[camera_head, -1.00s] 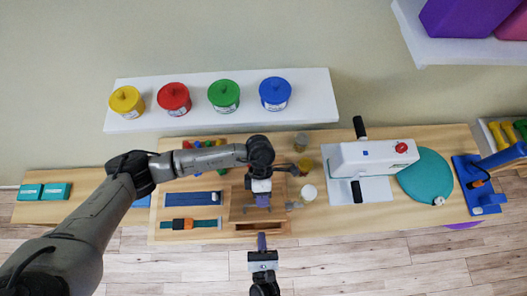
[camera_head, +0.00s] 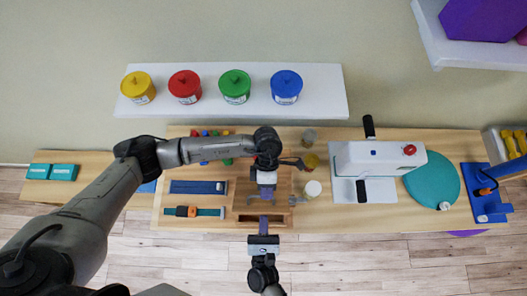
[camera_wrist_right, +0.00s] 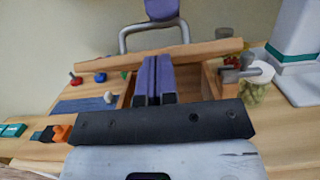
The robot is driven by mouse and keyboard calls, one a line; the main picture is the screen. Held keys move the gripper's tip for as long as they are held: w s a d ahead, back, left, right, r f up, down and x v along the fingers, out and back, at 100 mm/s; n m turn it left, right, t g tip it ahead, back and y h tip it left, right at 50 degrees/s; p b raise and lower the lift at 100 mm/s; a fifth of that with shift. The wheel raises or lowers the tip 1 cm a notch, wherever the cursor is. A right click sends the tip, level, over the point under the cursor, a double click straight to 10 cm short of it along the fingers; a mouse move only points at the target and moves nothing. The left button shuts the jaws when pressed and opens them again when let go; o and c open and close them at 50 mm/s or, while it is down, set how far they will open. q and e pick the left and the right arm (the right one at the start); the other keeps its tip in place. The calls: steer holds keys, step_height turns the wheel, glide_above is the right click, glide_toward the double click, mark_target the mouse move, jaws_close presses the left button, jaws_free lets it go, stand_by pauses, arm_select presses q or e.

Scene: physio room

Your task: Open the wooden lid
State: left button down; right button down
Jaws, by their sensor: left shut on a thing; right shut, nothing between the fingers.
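The wooden box (camera_head: 283,222) stands at the middle of the table's front edge. In the right wrist view its wooden lid (camera_wrist_right: 205,49) shows as a slanted board with an open gap below it, so it looks raised. A silver arched handle (camera_wrist_right: 124,40) stands at the lid. My left gripper (camera_head: 265,196) is over the box, shut on what looks like this handle; its purple fingers show at the top of the wrist view (camera_wrist_right: 160,8). My right gripper (camera_head: 263,219) is shut and empty at the box's front edge; its purple fingers (camera_wrist_right: 153,76) point at the opening under the lid.
Small jars (camera_head: 312,188) stand close to the right of the box. A blue strap (camera_head: 198,187) and a teal strap with an orange part (camera_head: 192,211) lie to its left. A white machine (camera_head: 380,158) stands further right. Open floor lies in front.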

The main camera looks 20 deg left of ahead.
arm_select(q)
steer(key=shift+a+f, duration=0.2)
steer(key=shift+f, duration=0.15)
arm_select(e)
steer(key=shift+w+a+r, duration=0.15)
steer(key=shift+w+r, duration=0.2)
steer(key=shift+r, duration=0.1)
arm_select(q)
steer(key=c, duration=1.6)
jaws_free()
steer(key=o, duration=0.4)
steer(key=shift+d+r, duration=0.1)
steer(key=shift+r, duration=0.05)
arm_select(e)
steer(key=shift+w, duration=0.1)
arm_select(q)
steer(key=shift+r, duration=0.1)
